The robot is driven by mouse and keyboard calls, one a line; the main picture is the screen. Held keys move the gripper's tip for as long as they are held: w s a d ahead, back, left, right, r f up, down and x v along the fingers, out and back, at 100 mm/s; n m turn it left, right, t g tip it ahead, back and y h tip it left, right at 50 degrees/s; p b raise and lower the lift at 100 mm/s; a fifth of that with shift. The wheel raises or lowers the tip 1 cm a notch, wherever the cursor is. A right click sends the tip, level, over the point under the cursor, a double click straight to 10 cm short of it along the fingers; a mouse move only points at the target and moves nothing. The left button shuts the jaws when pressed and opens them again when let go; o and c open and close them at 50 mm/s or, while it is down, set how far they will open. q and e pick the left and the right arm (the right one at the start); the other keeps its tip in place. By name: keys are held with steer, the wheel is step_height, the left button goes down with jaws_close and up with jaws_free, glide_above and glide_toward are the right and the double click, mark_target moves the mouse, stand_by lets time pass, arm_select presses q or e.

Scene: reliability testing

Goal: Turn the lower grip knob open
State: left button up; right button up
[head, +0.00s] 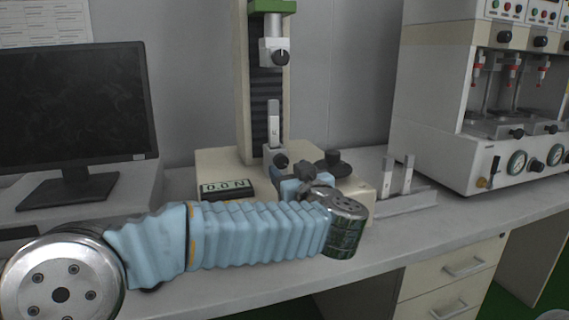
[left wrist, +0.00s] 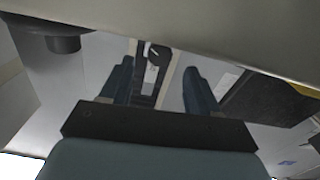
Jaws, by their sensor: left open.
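The lower grip knob (head: 280,161) is a small dark round knob on the front of the lower grip (head: 270,153) of the test stand, in the head view. A pale upright specimen (head: 273,122) stands in the lower grip. My left gripper (head: 292,180) is just below and right of the knob, largely hidden behind my wrist. In the left wrist view its two blue fingers (left wrist: 158,85) are spread apart, with no object held between them. A dark knob with a light mark (left wrist: 154,55) shows beyond the gap; I cannot tell which grip it belongs to. Contact is not visible.
The upper grip with its knob (head: 281,57) hangs above. The force display (head: 225,188) is left. A rack with two upright specimens (head: 408,203) is right. A monitor (head: 75,105) stands far left.

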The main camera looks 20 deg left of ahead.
mark_target(282, 163)
arm_select(q)
steer(key=x, duration=0.4)
steer(key=c, duration=1)
steer(key=n+b, duration=0.1)
steer(key=n, duration=0.2)
steer(key=shift+f+n, duration=0.15)
steer(key=shift+n, duration=0.25)
steer(key=shift+c, duration=0.2)
steer(key=shift+n, duration=0.9)
steer(key=o, duration=1)
